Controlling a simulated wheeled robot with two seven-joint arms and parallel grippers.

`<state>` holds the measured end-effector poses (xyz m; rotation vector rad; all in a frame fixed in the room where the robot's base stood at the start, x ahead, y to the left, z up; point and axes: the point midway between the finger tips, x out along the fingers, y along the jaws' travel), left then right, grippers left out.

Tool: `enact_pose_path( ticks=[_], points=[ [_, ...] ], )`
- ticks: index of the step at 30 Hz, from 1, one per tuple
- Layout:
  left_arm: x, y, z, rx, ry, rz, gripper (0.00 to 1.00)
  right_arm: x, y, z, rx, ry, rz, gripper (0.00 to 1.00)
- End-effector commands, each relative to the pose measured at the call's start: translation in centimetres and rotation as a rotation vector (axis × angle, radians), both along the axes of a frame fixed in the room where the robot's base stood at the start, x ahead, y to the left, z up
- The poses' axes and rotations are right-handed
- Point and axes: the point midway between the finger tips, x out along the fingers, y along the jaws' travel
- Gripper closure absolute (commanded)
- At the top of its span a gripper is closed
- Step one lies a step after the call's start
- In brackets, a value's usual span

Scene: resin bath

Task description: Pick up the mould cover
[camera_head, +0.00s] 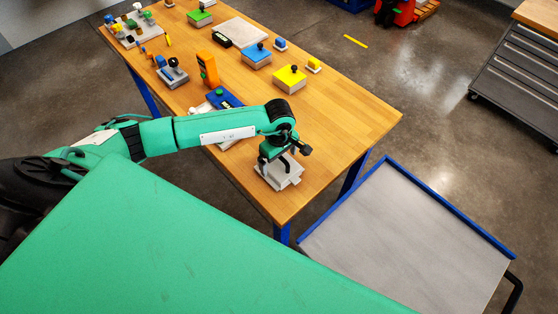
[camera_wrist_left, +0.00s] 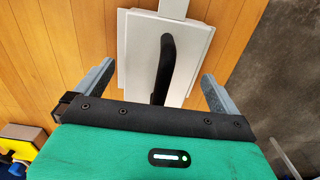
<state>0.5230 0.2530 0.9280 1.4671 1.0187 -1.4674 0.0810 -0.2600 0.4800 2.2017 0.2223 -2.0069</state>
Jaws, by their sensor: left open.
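The mould cover, which I take to be the light grey plate with a black bar handle, lies near the table's near right corner (camera_head: 291,183). In the left wrist view the light grey plate (camera_wrist_left: 140,42) fills the top middle, and its black handle (camera_wrist_left: 166,62) stands up from it. My left gripper (camera_head: 277,160) is right above it, hiding part of it in the head view. In the left wrist view my left gripper (camera_wrist_left: 158,72) is open, with one finger on each side of the handle, apart from it. My right gripper is not in view.
The wooden table (camera_head: 345,120) has free room right of the cover. A blue box (camera_head: 225,98), an orange device (camera_head: 207,69), a yellow block (camera_head: 289,78) and a blue block (camera_head: 257,55) stand farther back. A blue-edged grey cart (camera_head: 410,235) stands beside the table.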

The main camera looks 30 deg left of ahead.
Motion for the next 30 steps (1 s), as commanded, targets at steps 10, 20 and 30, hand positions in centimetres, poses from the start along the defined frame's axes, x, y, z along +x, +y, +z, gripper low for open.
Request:
enact_pose_path(
  ticks=[10, 20, 30],
  points=[
    [-0.03, -0.02, -1.22, 0.000, -0.001, 0.000, 0.00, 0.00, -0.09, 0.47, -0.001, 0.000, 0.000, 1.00],
    [-0.02, 0.00, -1.17, 0.000, 0.000, 0.000, 0.61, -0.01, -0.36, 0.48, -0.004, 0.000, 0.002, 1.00],
    [0.10, -0.01, -0.89, -0.001, -0.003, 0.000, 0.69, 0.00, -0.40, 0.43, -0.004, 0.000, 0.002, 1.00]
  ],
)
